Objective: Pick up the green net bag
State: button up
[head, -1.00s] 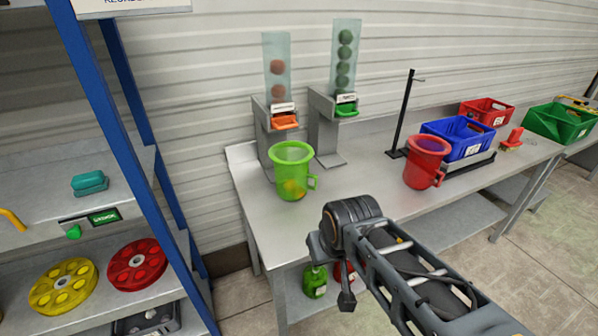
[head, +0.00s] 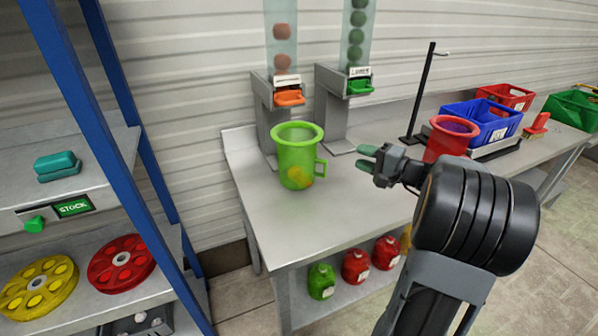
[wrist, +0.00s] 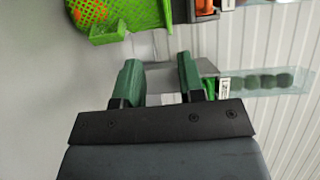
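A small rounded green bag with a pale label (head: 321,281) stands on the shelf under the workbench, at the left end of a row; its mesh is too small to make out. My gripper (head: 365,157) is above the bench top, right of a bright green mug-shaped container (head: 298,160) and well above the green bag. In the wrist view the two green fingers of my gripper (wrist: 158,62) are apart, with nothing held between them. There the green container (wrist: 108,12) shows mesh walls and a side handle; the green bag is not in view.
Red bags (head: 356,267) stand beside the green bag, under the bench top (head: 290,229). A red mug-shaped container (head: 449,139), a black post (head: 421,95) and a blue crate (head: 482,122) are on the bench. Two dispensers stand behind. A blue-framed rack (head: 115,130) is at left.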

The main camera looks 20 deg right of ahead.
jog(key=w+d+p+x, duration=0.1)
jog(key=x, duration=0.6)
jog(key=p, duration=0.2)
send_over(324, 162)
jog(key=shift+s+r+t, duration=0.1)
jog(key=shift+r+t, duration=0.2)
jog(key=shift+t, duration=0.1)
grip_shut()
